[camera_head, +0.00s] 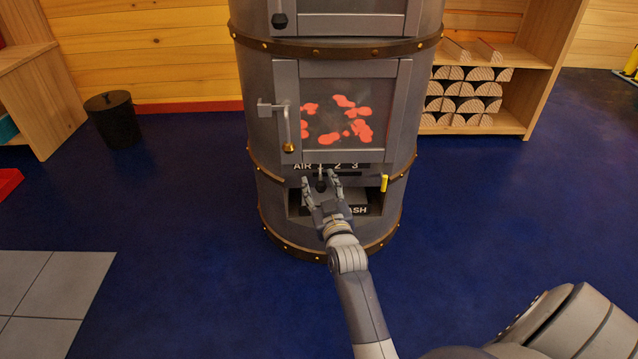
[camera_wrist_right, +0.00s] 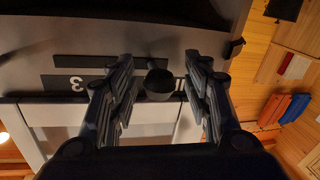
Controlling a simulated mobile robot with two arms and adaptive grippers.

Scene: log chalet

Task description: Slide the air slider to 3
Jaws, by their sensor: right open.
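The stove (camera_head: 270,105) stands upright in the middle of the head view, with the air scale (camera_head: 355,166) marked AIR 1 2 3 below its glass door. The dark slider knob (camera_head: 321,186) sits under the 1. My right gripper (camera_head: 320,179) is at the stove front, its open fingers on either side of the knob. In the right wrist view the round knob (camera_wrist_right: 159,85) lies between the two spread fingers (camera_wrist_right: 159,62), with gaps on both sides. The 3 (camera_wrist_right: 78,83) shows to the left there, upside down. My left gripper is not in view.
The ash drawer (camera_head: 360,211) is below. A log shelf (camera_head: 515,110) stands right, a black bin (camera_head: 113,120) left.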

